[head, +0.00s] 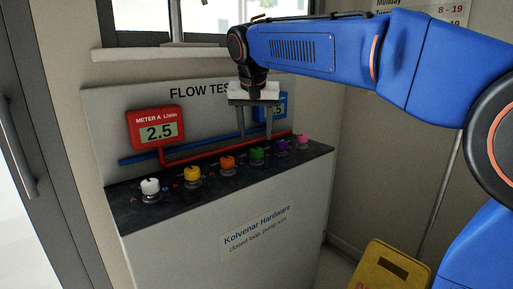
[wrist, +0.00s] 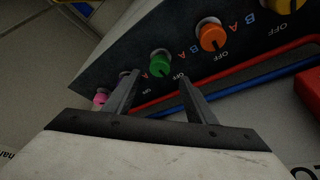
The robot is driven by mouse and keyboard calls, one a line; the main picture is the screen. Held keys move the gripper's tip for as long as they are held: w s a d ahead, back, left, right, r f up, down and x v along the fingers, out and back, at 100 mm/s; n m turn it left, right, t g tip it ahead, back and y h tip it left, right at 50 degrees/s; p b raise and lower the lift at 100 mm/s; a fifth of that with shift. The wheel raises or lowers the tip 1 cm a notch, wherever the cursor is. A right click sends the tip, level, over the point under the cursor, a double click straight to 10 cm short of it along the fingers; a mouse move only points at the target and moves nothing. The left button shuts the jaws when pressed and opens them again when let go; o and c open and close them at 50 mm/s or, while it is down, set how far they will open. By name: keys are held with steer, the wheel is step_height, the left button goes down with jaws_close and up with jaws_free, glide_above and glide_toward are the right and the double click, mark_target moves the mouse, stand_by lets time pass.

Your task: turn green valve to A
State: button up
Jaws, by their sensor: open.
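The green valve (head: 257,154) is a round knob on the dark sloping top of the flow test bench, between the orange and purple knobs. In the wrist view the green valve (wrist: 160,65) shows between and beyond my two fingertips, with a dark pointer mark on it. My gripper (head: 268,137) points down just above and behind the row of knobs, open and empty. In the wrist view my gripper (wrist: 158,78) has its fingers wide apart. No contact with the green knob can be made out. The letters beside it are partly hidden by a finger.
White (head: 150,187), yellow (head: 192,174), orange (head: 228,163), purple (head: 282,145) and pink (head: 302,141) knobs share the row. Red meter A (head: 156,128) reads 2.5. The blue meter (head: 284,108) is partly hidden by my gripper. Red and blue pipes run behind. A yellow sign (head: 388,268) stands at lower right.

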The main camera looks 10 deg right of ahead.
mark_target(258, 149)
steer(key=x, duration=0.7)
steer(key=shift+r, duration=0.1)
steer(key=c, duration=1)
steer(key=shift+c, duration=0.2)
steer(key=shift+n, duration=0.3)
steer(key=n, duration=0.1)
steer(key=n+y, duration=0.1)
steer(key=n, duration=0.1)
steer(key=n+y, duration=0.1)
steer(key=n, duration=0.1)
steer(key=shift+d, duration=0.3)
steer(key=n+y, duration=0.1)
steer(key=n, duration=0.2)
steer(key=n+y, duration=0.1)
steer(key=n, duration=0.2)
steer(key=shift+w+d+g, duration=0.1)
steer(key=shift+g, duration=0.3)
steer(key=shift+n, duration=0.3)
